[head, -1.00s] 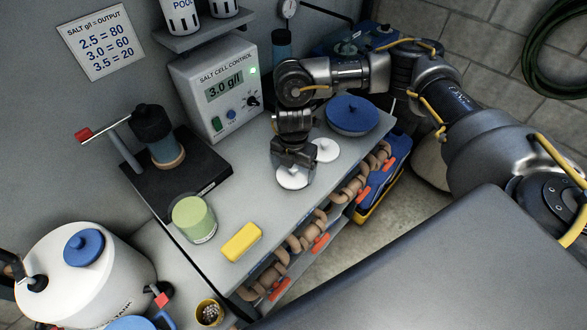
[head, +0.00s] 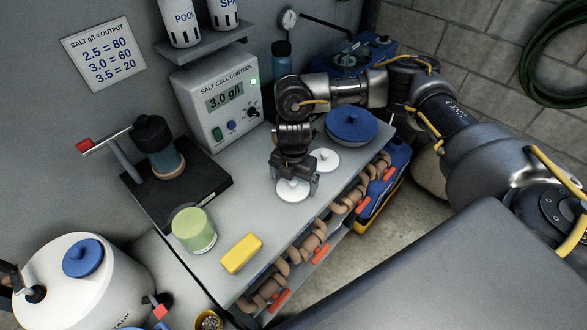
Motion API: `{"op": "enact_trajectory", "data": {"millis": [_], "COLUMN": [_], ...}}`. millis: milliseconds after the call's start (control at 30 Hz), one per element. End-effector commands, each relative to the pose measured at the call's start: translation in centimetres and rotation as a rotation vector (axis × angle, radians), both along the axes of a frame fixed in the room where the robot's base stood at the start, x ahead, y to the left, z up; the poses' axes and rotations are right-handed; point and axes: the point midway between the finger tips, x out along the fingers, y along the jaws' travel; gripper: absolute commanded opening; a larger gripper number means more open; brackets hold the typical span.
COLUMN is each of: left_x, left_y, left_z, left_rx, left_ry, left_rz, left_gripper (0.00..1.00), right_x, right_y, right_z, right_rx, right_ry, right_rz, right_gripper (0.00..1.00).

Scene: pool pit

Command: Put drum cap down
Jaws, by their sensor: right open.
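My right gripper (head: 294,183) reaches down over the bench, open, with its fingers above and around a flat white round cap (head: 292,193) with a small knob. The cap lies on the grey bench top (head: 205,270); the gripper hides part of it, and I cannot tell whether the fingers touch it. A second white knobbed cap (head: 325,160) lies just behind and to the right. A large blue lid (head: 352,125) rests further back on the bench. I cannot tell which is the drum cap. My left gripper is not in view.
A green jar (head: 194,230) and a yellow block (head: 241,253) stand on the near bench. The salt cell control box (head: 217,112) and a stand with a dark-topped jar (head: 162,150) are behind. A white tank with a blue cap (head: 83,257) is lower left.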

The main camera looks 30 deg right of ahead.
Motion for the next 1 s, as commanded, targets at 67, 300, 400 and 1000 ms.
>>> {"op": "enact_trajectory", "data": {"millis": [67,300,400,1000], "left_x": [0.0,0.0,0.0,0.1], "left_y": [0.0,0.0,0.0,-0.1], "left_z": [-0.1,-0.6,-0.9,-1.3], "left_rx": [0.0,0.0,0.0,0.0], "left_ry": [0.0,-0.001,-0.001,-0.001], "left_rz": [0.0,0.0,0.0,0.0], "left_gripper": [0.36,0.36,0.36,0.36], "right_x": [0.2,0.2,0.2,0.0], "right_y": [0.0,0.0,0.0,0.0], "right_z": [1.2,6.0,7.9,11.6], "right_rx": [0.0,0.0,-0.001,0.0], "right_ry": [-0.005,-0.007,-0.007,0.0], "right_rz": [0.003,0.003,0.002,0.0], "right_gripper": [1.0,1.0,1.0,1.0]}}
